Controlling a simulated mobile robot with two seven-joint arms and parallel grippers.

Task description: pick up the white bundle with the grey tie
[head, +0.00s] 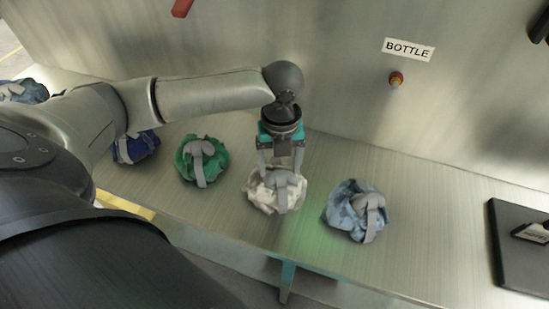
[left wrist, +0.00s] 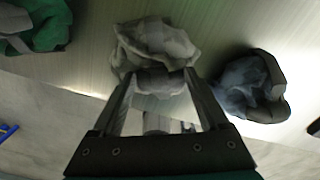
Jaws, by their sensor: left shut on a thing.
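The white bundle with the grey tie (head: 262,199) sits on the metal shelf, between a green bundle and a light blue bundle. My left gripper (head: 281,174) comes down on it from above and is shut on its grey tie. In the left wrist view the white bundle (left wrist: 158,42) lies at the fingertips, with the grey tie between the fingers (left wrist: 160,82). The fingers hide part of the tie. I cannot tell whether the bundle is clear of the shelf. My right gripper is not in view.
A green bundle (head: 187,162) and a dark blue bundle (head: 134,150) lie to the left. A light blue bundle (head: 343,208) lies close on the right. A dark flat panel (head: 515,245) is at the far right. The wall with a BOTTLE label (head: 409,49) stands behind the shelf.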

